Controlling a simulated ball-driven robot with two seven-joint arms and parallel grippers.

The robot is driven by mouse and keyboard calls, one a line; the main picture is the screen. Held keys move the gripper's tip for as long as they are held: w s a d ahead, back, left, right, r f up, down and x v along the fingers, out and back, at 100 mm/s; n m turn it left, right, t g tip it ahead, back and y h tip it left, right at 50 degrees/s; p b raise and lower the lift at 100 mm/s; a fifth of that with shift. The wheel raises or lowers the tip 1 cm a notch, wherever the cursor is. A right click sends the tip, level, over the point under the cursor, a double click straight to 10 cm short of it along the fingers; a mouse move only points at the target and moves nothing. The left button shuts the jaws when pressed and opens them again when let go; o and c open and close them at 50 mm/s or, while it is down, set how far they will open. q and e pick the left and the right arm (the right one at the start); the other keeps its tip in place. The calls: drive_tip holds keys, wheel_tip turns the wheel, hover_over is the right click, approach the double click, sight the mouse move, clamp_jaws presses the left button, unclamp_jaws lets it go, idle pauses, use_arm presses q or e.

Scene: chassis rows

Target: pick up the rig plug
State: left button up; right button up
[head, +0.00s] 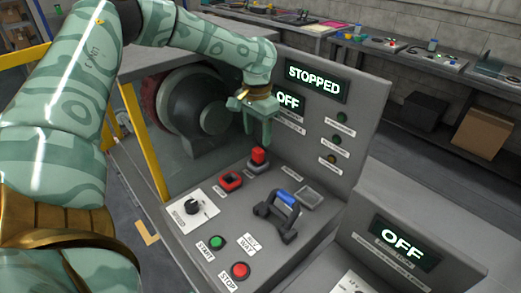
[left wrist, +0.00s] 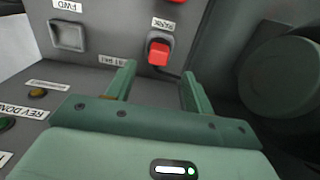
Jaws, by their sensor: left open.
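The rig plug, which I take to be the red block (head: 258,156), stands in a dark grey holder on the console deck, below the upright panel. It also shows in the left wrist view (left wrist: 159,52), beside a PARK label. My left gripper (head: 257,132) points down just above the plug, open and empty. In the left wrist view its two fingers (left wrist: 158,77) are apart, and the plug appears between and beyond their tips, not held. The plug's lower part is hidden in the holder. My right gripper is not in view.
A red-rimmed socket (head: 230,180) sits in front of the plug, and a blue-handled lever (head: 284,203) to its right. A knob (head: 194,205), green START button (head: 217,242) and red STOP button (head: 240,270) are nearer. The upright panel (head: 340,105) reads STOPPED and OFF.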

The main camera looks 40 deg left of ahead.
sight(258, 149)
use_arm(q)
wheel_tip(258, 149, down, 2)
drive_tip(key=shift+f, duration=0.2)
wheel_tip(258, 149, down, 5)
drive_tip(key=shift+d+f+b, duration=0.1)
drive_tip(key=shift+b, duration=0.7)
drive_tip(key=shift+r, duration=0.2)
drive_tip(key=shift+c, duration=0.6)
drive_tip(key=c, duration=1)
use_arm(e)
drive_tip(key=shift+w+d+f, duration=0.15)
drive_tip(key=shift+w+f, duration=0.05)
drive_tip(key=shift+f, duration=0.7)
